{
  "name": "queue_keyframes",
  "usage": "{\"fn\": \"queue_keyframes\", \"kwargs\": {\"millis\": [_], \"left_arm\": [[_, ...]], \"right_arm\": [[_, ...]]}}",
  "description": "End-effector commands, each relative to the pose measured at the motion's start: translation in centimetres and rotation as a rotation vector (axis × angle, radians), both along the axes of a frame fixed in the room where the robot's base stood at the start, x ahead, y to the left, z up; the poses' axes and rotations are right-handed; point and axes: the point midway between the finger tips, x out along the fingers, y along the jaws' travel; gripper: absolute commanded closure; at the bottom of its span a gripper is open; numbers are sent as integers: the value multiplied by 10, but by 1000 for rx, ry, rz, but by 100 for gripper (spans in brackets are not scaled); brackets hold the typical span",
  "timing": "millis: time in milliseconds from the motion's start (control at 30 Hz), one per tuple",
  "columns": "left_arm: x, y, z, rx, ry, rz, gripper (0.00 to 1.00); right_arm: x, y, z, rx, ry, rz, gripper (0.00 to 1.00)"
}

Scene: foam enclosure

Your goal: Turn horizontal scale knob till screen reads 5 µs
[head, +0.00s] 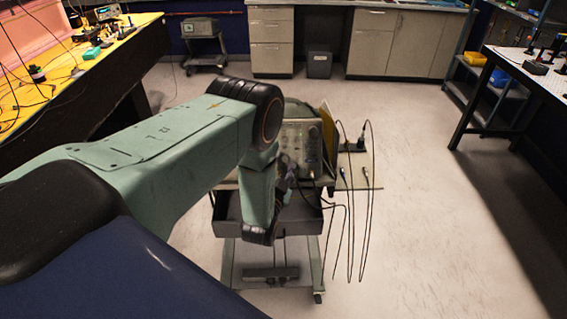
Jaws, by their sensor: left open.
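The oscilloscope (302,142) stands on a cart in the middle of the head view, with part of its knob panel showing. My left arm covers the left part of its front, so I cannot see the screen or its reading. I cannot single out the horizontal scale knob at this size. My left gripper (285,184) is small and dark, just in front of the lower part of the panel. It is open, and I see nothing held in it. I cannot tell whether it touches a knob. My right gripper is not in view.
The cart (312,228) has an open drawer below the oscilloscope. Black cables (350,230) hang at its right side. A yellow workbench (60,85) is at the left and a white perforated table (535,75) at the right. The floor right of the cart is clear.

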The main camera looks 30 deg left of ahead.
Motion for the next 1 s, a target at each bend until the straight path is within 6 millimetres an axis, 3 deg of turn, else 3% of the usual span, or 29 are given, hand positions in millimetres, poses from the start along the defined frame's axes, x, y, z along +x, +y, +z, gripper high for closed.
{"fn": "queue_keyframes", "kwargs": {"millis": [333,833,1000], "left_arm": [[5,0,0,0,0,-2,57],[5,1,0,-1,0,-1,99],[5,1,0,-1,1,0,100]], "right_arm": [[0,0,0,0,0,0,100],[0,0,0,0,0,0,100],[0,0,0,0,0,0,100]]}}
